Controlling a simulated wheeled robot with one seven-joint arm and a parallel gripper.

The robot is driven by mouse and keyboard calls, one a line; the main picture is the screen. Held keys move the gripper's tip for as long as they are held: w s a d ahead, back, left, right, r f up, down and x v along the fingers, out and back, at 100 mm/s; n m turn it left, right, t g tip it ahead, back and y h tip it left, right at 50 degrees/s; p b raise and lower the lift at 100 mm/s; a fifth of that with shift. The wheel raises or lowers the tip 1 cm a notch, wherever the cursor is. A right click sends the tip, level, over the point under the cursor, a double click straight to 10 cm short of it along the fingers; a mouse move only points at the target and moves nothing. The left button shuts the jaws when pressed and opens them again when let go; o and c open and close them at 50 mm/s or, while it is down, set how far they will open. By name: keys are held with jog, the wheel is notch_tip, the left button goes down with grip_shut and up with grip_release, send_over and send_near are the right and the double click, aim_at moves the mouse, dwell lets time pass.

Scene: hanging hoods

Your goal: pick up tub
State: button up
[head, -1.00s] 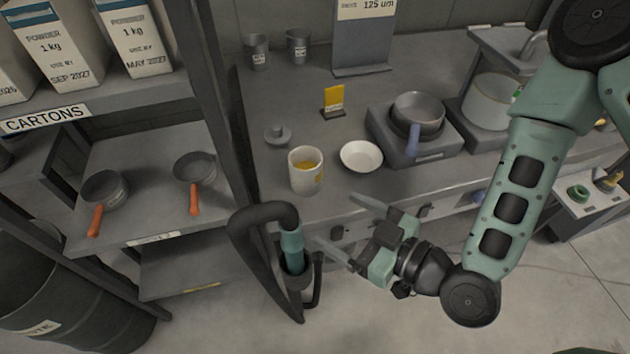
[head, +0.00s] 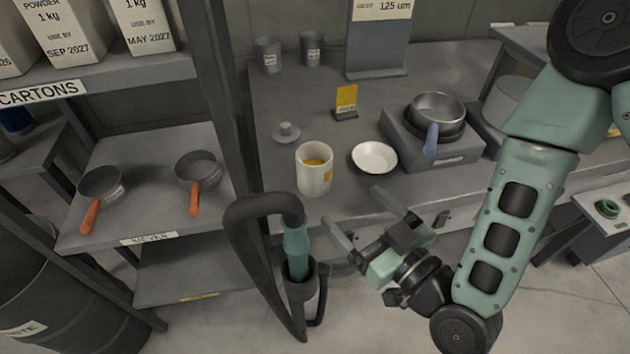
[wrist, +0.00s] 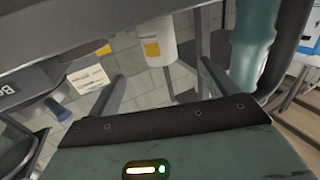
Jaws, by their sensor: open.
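The white tub (head: 313,178) stands upright near the front edge of the grey counter, with a yellow label and something yellow inside. It also shows in the wrist view (wrist: 158,42), at the top, beyond and between my finger ends. My gripper (head: 352,208) is open and empty, in front of the counter edge, to the lower right of the tub and apart from it. Both fingers show in the wrist view (wrist: 162,70), spread wide with nothing between them.
A white dish (head: 374,158) sits just right of the tub, and a grey lidded weight-like piece (head: 286,132) behind it. A pan (head: 437,112) rests on a hotplate further right. A black-and-teal hose handle (head: 296,250) stands in front of the counter, left of my gripper.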

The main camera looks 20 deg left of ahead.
aim_at(325, 179)
jog(key=b+x, duration=0.7)
jog(key=b, duration=0.2)
jog(key=shift+a, duration=0.1)
jog(key=shift+f+x, duration=0.15)
jog(key=shift+x, duration=1.2)
jog(key=shift+f+x, duration=0.15)
jog(key=shift+x, duration=1.25)
jog(key=shift+w, duration=0.15)
jog(key=c, duration=0.9)
